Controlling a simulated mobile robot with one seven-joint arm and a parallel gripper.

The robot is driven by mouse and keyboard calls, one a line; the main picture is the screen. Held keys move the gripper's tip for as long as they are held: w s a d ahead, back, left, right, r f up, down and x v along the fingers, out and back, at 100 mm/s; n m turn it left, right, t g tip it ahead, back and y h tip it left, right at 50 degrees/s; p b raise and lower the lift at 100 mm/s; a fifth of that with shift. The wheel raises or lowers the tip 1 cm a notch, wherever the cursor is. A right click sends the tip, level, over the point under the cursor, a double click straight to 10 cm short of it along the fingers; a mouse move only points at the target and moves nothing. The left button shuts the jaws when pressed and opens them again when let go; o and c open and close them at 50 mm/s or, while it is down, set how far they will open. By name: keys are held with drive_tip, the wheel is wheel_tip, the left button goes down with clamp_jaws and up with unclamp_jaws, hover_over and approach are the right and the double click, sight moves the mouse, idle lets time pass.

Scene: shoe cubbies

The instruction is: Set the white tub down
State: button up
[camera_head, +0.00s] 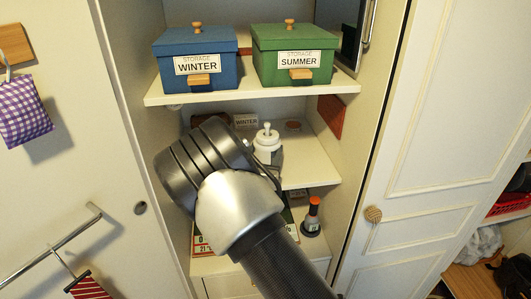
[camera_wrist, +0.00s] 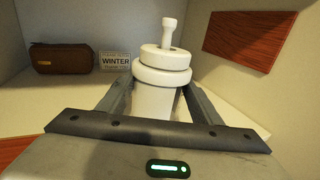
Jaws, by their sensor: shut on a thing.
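The white tub (camera_wrist: 158,96) has a stepped lid with an upright knob. It stands upright between the fingers of my gripper (camera_wrist: 158,98), which is shut on it. In the head view the tub (camera_head: 266,143) shows beyond my arm, in front of the middle shelf's back area; its lower part is hidden by my gripper (camera_head: 268,162). I cannot tell whether its base touches the middle shelf (camera_head: 306,172).
A brown case (camera_wrist: 62,57) and a WINTER card (camera_wrist: 115,61) are at the back left of the shelf. A reddish wooden panel (camera_wrist: 248,37) is on the right wall. Blue (camera_head: 197,58) and green (camera_head: 293,53) storage boxes stand on the shelf above. Bare shelf shows right of the tub.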

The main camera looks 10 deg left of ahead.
drive_tip(key=shift+f, duration=0.35)
drive_tip(key=shift+f, duration=0.15)
drive_tip(key=o, duration=1.2)
drive_tip(key=shift+c, duration=0.2)
